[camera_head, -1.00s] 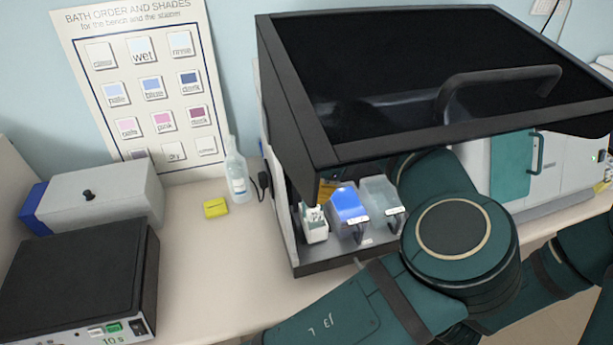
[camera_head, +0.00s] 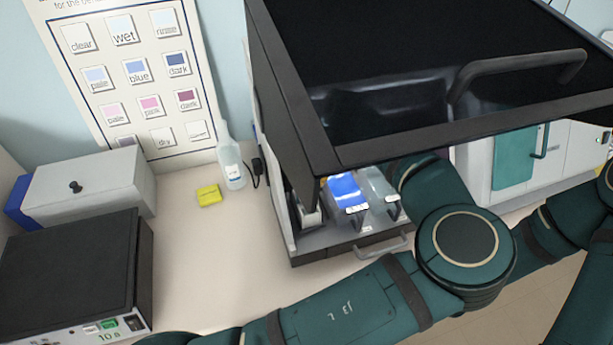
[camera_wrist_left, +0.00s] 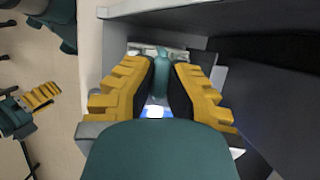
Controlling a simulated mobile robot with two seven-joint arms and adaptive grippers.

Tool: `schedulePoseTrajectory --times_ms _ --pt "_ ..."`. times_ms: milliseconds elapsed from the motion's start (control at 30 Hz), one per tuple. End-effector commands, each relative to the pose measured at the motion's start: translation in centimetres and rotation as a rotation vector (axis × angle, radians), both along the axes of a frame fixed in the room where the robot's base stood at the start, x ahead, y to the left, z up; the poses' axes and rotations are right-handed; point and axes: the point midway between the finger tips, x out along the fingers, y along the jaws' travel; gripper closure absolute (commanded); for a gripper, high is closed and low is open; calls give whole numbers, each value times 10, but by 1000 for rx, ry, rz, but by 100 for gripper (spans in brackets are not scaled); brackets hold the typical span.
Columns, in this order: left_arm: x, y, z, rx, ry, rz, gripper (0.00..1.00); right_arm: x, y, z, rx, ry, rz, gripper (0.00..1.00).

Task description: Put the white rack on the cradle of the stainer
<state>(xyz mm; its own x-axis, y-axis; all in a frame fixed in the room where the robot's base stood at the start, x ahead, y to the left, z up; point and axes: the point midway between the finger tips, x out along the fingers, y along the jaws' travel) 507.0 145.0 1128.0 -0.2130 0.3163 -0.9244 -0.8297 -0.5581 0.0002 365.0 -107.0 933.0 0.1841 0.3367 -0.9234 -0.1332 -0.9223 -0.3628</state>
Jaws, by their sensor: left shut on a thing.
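The stainer (camera_head: 300,150) stands on the bench under a black hood. A small whitish holder (camera_head: 308,214) shows at the left of its bay, partly hidden by the hood; I cannot tell whether it is the white rack. The cradle cannot be made out. My left arm reaches under the hood, which hides its gripper in the head view. In the left wrist view the left gripper (camera_wrist_left: 160,75) has its yellow fingers around a narrow teal piece (camera_wrist_left: 161,66); whether this belongs to the white rack is unclear. My right gripper (camera_wrist_left: 38,97) shows at the far left.
A blue bath (camera_head: 347,193) and a clear bath (camera_head: 378,188) stand in the stainer bay. A bottle (camera_head: 231,160), a yellow block (camera_head: 208,195), a grey box (camera_head: 92,190) and a black-topped device (camera_head: 75,270) stand left.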

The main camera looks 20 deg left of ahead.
Motion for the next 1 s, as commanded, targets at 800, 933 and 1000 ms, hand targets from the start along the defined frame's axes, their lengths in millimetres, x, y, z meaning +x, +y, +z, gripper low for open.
schedulePoseTrajectory --times_ms 800,933,1000 --pt "3 -4 11 -4 -1 -1 66 0 0 -1 0 0 0 53" --pt "10 -13 30 -4 -1 -2 66 0 0 -3 0 0 0 53" --pt "19 -28 28 -5 0 -5 66 0 0 -4 0 0 0 53"
